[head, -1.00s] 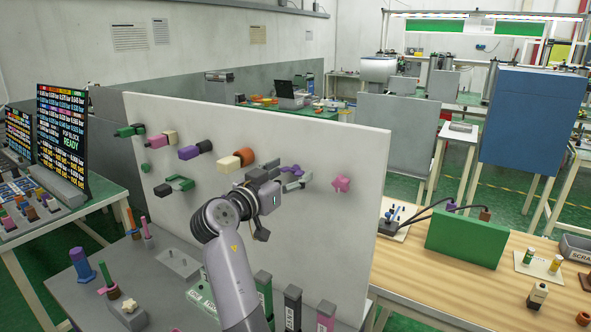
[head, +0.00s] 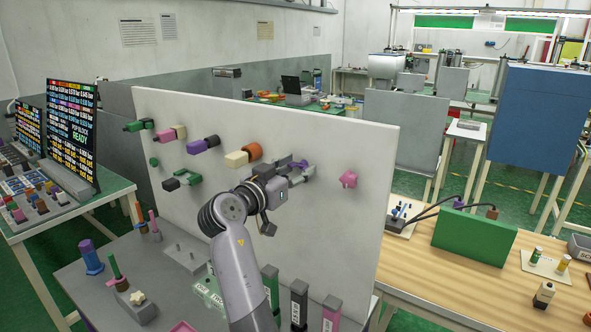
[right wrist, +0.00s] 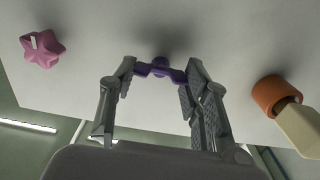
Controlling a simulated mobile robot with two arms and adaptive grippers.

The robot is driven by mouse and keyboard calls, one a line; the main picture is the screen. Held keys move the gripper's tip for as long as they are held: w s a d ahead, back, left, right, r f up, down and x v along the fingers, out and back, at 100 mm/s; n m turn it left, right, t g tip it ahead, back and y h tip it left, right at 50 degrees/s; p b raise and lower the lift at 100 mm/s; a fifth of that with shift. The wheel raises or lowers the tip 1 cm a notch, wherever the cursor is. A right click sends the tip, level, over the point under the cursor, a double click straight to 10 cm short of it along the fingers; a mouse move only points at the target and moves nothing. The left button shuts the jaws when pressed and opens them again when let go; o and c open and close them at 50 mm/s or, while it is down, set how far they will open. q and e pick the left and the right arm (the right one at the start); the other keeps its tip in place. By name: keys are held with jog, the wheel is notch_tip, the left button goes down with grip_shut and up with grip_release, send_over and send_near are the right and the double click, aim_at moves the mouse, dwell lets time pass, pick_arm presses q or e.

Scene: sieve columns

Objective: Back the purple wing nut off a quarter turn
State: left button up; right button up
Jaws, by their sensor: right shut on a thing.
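The purple wing nut (right wrist: 161,69) sits on the pale upright panel (right wrist: 215,35), seen at the upper middle of the right wrist view. My right gripper (right wrist: 160,72) is shut on its wings, one finger at each end. In the head view my right gripper (head: 296,171) is at the panel, left of the pink star knob, and mostly hides the wing nut. My left gripper is not in view.
The pink star knob (head: 348,180) is close on the right of my gripper. An orange and cream fitting (head: 245,155) is close on the left. Several other fittings line the panel's left. Bottles and posts stand on the grey bench (head: 110,300) below.

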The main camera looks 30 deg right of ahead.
jog(key=shift+n, duration=0.3)
jog(key=n, duration=0.3)
jog(key=shift+r, duration=0.1)
jog(key=n+p, duration=0.2)
jog(key=n, duration=0.2)
jog(key=shift+r+n, duration=0.1)
jog(key=shift+n, duration=0.3)
jog(key=n+p, duration=0.3)
jog(key=n, duration=0.1)
jog(key=shift+n, duration=0.3)
jog(key=n+p, duration=0.2)
jog(key=n, duration=0.1)
jog(key=shift+n+p, duration=0.3)
jog(key=shift+p, duration=0.05)
jog(key=shift+n+p, duration=0.35)
jog(key=shift+n, duration=0.15)
jog(key=shift+f, duration=0.2)
